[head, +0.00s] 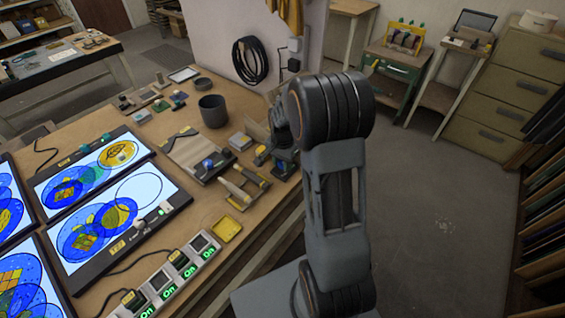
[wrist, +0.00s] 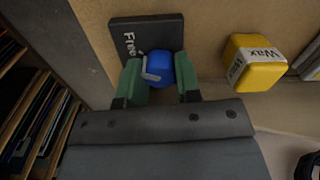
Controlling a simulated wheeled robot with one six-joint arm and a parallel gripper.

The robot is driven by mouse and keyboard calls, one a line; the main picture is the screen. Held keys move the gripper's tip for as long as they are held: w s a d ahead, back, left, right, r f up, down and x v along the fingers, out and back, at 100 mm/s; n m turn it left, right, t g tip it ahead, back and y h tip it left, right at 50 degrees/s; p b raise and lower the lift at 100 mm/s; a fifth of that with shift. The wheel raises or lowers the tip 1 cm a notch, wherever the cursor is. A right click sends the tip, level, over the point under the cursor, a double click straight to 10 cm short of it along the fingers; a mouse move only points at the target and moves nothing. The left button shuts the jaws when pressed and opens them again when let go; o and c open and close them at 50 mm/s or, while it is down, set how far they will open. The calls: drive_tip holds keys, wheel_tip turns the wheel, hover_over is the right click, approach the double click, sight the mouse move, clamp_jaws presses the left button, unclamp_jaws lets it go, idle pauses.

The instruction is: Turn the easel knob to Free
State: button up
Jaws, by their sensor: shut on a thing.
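The round blue knob (wrist: 162,70) sits on a black plate (wrist: 165,30) in the wrist view. White lettering "Free" is on the plate's left part, up and left of the knob. A pale bent mark or pointer on the knob's left side lies close to the lower end of that word; I cannot tell whether it lines up exactly. My gripper (wrist: 158,62) is shut on the knob, one green finger on each side. Any other label on the plate is hidden. In the head view the knob cannot be made out clearly near my arm.
A yellow "Wax" block (wrist: 256,62) lies right of the knob, apart from my right finger. A rack with upright sheets (wrist: 35,125) shows at left in the wrist view. In the head view, lit panels (head: 120,215) and a grey cup (head: 212,111) stand on the workbench.

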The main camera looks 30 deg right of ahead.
sight(282, 162)
drive_tip(key=shift+m, duration=0.6)
drive_tip(key=o, duration=0.9)
drive_tip(key=shift+o, duration=0.2)
wheel_tip(282, 162, up, 14)
drive_tip(key=shift+b, duration=0.35)
drive_tip(key=shift+f, duration=0.1)
drive_tip(key=s+a+n+t, duration=0.2)
drive_tip(key=s+a+n, duration=0.2)
drive_tip(key=s+n, duration=0.2)
drive_tip(key=s+a+n+t, duration=0.2)
drive_tip(key=s+a+n, duration=0.3)
drive_tip(key=s, duration=0.5)
drive_tip(key=shift+a+r+n, duration=0.3)
drive_tip(key=shift+r+n, duration=0.15)
drive_tip(key=shift+n, duration=0.55)
